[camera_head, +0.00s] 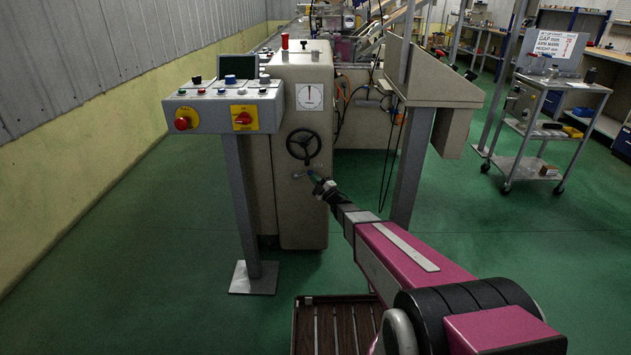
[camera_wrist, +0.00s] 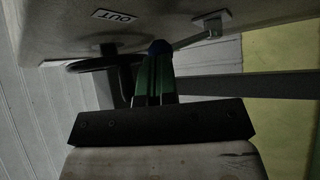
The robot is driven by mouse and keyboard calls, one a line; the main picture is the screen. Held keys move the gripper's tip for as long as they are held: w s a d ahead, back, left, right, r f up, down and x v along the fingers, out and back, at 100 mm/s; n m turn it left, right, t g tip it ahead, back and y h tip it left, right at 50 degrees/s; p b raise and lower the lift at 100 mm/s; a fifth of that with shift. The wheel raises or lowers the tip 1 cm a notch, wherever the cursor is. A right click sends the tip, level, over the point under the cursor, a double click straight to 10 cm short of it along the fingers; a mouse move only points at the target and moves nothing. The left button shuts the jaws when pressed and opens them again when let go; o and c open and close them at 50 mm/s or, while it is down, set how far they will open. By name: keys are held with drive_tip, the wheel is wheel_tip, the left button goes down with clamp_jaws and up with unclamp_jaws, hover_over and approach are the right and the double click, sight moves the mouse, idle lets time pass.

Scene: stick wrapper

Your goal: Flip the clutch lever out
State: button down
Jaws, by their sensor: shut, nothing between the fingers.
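The clutch lever (camera_wrist: 190,41) is a thin grey rod on a square bracket on the machine's face, with a dark blue knob (camera_wrist: 160,47) at its free end. A white label reading OUT (camera_wrist: 115,17) is near it in the wrist view. My gripper (camera_wrist: 156,62) is shut and empty, its green fingers at the knob; I cannot tell whether they touch it. In the head view, my gripper (camera_head: 313,177) is at the cream cabinet's front (camera_head: 300,215), just below the handwheel, and the lever is small and partly hidden there.
The black handwheel (camera_head: 303,144) is just above my gripper. A control panel (camera_head: 225,108) on a post (camera_head: 243,205) stands to the left. A grey post (camera_head: 412,165) stands to the right. A wooden slatted platform (camera_head: 330,325) lies below my arm.

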drive_tip(key=shift+a+r+n+g, duration=0.15)
drive_tip(key=shift+r+n+g, duration=0.55)
drive_tip(key=shift+a+r, duration=0.3)
drive_tip(key=shift+r, duration=0.15)
drive_tip(key=s+d+f+m+g+h, duration=0.2)
drive_tip(key=s+d+m+h, duration=0.4)
drive_tip(key=d+m+h, duration=0.3)
drive_tip(key=s+d+f+m+g+h, duration=0.2)
drive_tip(key=s+d+m+h, duration=0.45)
drive_tip(key=d, duration=0.35)
drive_tip(key=s+m+g, duration=0.7)
drive_tip(key=s+g, duration=0.4)
drive_tip(key=s, duration=1)
drive_tip(key=shift+s+a+r+m+g+y, duration=0.25)
drive_tip(key=shift+s+a+m+g+y, duration=0.1)
drive_tip(key=shift+y, duration=0.1)
